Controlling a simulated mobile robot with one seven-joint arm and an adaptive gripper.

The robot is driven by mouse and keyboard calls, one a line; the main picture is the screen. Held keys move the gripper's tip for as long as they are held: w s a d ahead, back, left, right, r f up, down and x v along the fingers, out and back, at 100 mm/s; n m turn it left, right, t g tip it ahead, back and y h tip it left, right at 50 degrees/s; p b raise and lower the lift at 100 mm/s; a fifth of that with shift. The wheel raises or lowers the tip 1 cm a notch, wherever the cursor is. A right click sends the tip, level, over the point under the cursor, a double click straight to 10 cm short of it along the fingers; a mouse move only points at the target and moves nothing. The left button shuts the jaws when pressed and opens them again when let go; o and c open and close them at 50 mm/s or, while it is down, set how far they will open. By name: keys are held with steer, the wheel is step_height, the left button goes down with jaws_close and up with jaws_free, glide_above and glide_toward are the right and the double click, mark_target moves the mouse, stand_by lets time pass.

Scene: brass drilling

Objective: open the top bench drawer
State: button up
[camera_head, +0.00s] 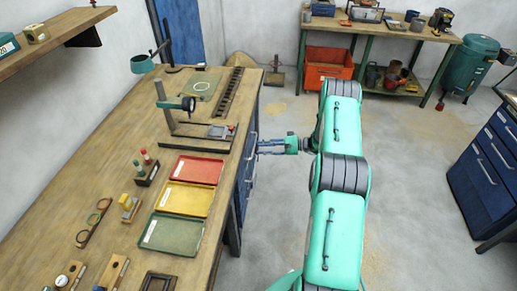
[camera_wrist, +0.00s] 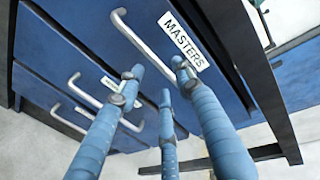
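The blue bench drawers (camera_head: 249,157) are set under the right edge of the wooden bench. In the wrist view, a drawer front labelled MASTERS (camera_wrist: 85,42) has a pale bar handle (camera_wrist: 142,42) and looks closed; it appears to be the top one. My gripper (camera_head: 261,147) points left at the drawer fronts. In the wrist view its blue fingers (camera_wrist: 157,72) are spread apart with nothing held. The lower end of the MASTERS handle lies between the fingertips in the picture; I cannot tell whether they touch it.
More drawers with handles (camera_wrist: 70,121) lie beside the MASTERS one. Red, yellow and green trays (camera_head: 171,234) and a stand (camera_head: 187,104) are on the bench top (camera_head: 115,135). Another blue drawer cabinet (camera_head: 487,165) stands at the right. The floor (camera_head: 275,200) beside the bench is clear.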

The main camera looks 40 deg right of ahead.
steer(key=shift+x, duration=1.15)
jaws_close()
